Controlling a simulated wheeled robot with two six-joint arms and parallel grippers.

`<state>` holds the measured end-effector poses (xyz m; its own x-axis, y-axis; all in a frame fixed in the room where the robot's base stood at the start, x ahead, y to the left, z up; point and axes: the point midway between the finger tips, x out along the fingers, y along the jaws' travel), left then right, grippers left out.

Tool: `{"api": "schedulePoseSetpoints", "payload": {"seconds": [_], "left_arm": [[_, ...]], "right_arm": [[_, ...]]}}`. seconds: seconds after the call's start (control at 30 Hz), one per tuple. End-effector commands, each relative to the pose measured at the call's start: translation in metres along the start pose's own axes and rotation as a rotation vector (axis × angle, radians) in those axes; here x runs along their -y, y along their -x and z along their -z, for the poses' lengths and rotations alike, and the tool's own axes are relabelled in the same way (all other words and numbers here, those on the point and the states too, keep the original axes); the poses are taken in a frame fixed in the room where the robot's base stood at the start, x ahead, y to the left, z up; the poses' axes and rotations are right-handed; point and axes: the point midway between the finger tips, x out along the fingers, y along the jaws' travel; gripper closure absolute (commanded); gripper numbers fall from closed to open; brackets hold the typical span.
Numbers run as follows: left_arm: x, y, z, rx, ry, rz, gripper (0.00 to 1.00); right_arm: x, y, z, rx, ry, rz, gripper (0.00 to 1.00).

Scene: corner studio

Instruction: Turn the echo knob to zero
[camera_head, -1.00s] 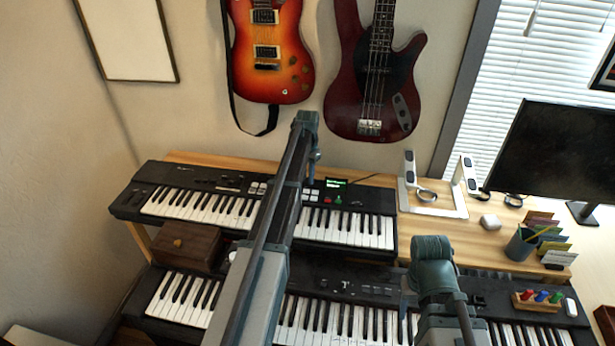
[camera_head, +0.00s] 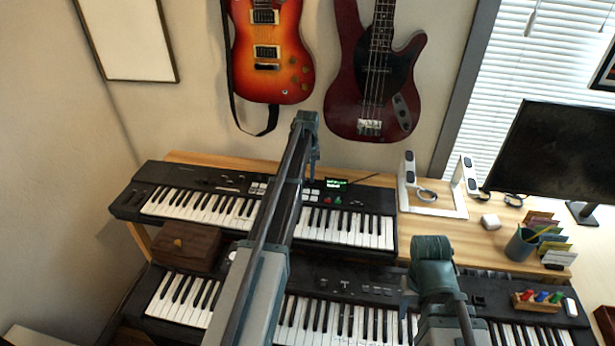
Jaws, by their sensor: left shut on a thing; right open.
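The upper keyboard (camera_head: 372,226) lies on the wooden desk, with a small lit green display (camera_head: 336,184) on its panel. My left arm reaches over it, and my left gripper (camera_head: 312,178) points down at the panel, just left of the display. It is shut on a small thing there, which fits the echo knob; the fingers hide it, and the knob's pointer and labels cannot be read. My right gripper (camera_head: 407,290) is open, low over the lower keyboard (camera_head: 340,318), apart from the upper one and partly hidden by my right arm.
A brown wooden box (camera_head: 188,246) sits at the left between the keyboards. A white stand (camera_head: 432,205), a pen cup (camera_head: 520,244) and a monitor (camera_head: 560,150) are on the right. Two guitars (camera_head: 268,50) hang on the wall behind.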

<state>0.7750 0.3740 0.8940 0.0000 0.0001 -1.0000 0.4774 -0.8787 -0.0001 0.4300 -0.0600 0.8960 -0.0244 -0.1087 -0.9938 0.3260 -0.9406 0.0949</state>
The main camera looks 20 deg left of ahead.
Motion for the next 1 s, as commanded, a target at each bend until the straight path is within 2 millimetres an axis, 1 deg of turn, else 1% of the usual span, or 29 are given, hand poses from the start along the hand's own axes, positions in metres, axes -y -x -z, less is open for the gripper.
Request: {"api": "schedulePoseSetpoints", "payload": {"seconds": [0.2, 0.4, 0.93, 0.97, 1.0], "left_arm": [[0.0, -0.0001, 0.0, 0.0, 0.11, 0.0, 1.0], [0.0, -0.0001, -0.0001, 0.0, 0.164, 0.0, 1.0], [0.0, -0.0001, -0.0001, 0.0, 0.183, 0.0, 1.0], [0.0, -0.0001, -0.0001, 0.0, 0.183, 0.0, 0.71], [0.0, -0.0001, -0.0001, 0.0, 0.183, 0.0, 0.64]], "right_arm": [[0.0, -0.0001, 0.0, 0.0, 0.0, 0.0, 0.5], [0.0, -0.0001, 0.0, 0.0, 0.0, 0.0, 0.5], [0.0, -0.0001, 0.0, 0.0, 0.0, 0.0, 0.5], [0.0, -0.0001, 0.0, 0.0, 0.0, 0.0, 0.5], [0.0, -0.0001, 0.0, 0.0, 0.0, 0.0, 0.5]]}}
